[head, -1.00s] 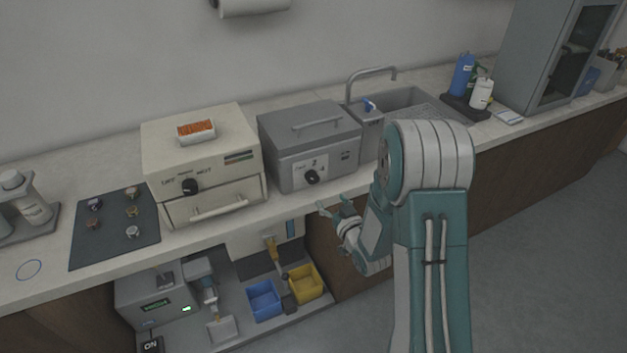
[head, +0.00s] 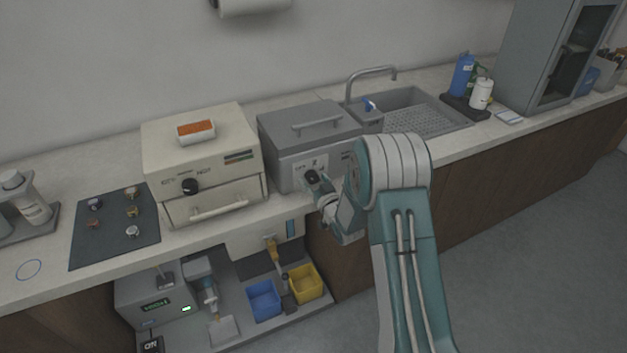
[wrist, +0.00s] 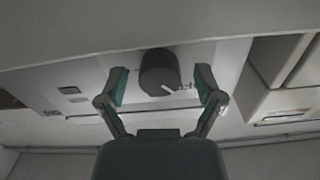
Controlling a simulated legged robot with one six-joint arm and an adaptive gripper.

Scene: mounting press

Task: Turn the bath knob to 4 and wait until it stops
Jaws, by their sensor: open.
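The grey bath (head: 310,135) with a lid handle stands on the counter, left of the sink. Its black knob (head: 311,176) is on the front face, partly covered by my gripper in the head view. In the wrist view the dark knob (wrist: 160,72) with a pale pointer sits between my gripper's (wrist: 161,88) two spread fingers. The fingers are on either side of the knob, with gaps visible. My gripper (head: 318,185) is right at the bath's front. The pointer's number cannot be read clearly.
A cream oven-like box (head: 205,160) with its own black knob stands left of the bath. A sink (head: 420,112) and tap are to the right. Blue (head: 264,297) and yellow (head: 305,283) bins sit on the lower shelf.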

